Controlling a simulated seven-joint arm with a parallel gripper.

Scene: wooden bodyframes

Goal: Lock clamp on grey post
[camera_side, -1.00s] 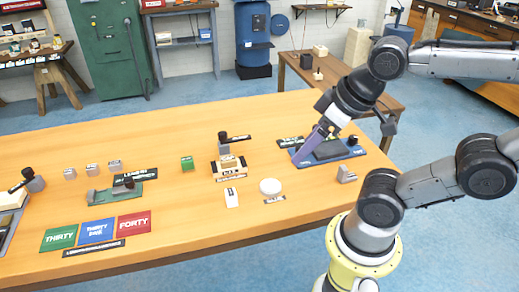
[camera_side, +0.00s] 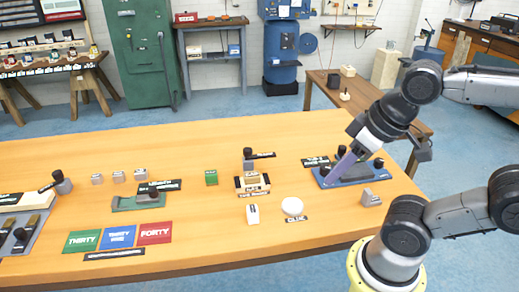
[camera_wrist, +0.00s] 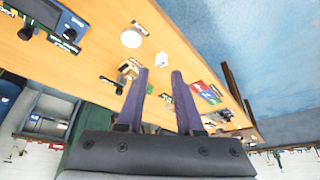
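My gripper (camera_side: 328,183) has long purple fingers and appears in front of the blue base (camera_side: 372,173) at the table's right end in the side view. In the wrist view its two fingers (camera_wrist: 162,74) are spread apart with nothing between them. The blue base (camera_wrist: 72,24), with black knobs, lies at the upper left there, away from the fingertips. A grey piece with a black knob (camera_side: 62,184) stands at the far left. I cannot tell which grey piece is the post, or identify the clamp.
A wooden stack with a black knob (camera_side: 252,181), a white block (camera_side: 253,214) and a white disc (camera_side: 292,206) stand mid-table. A green fixture (camera_side: 138,203) and coloured cards (camera_side: 118,236) lie left. The front centre is clear.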

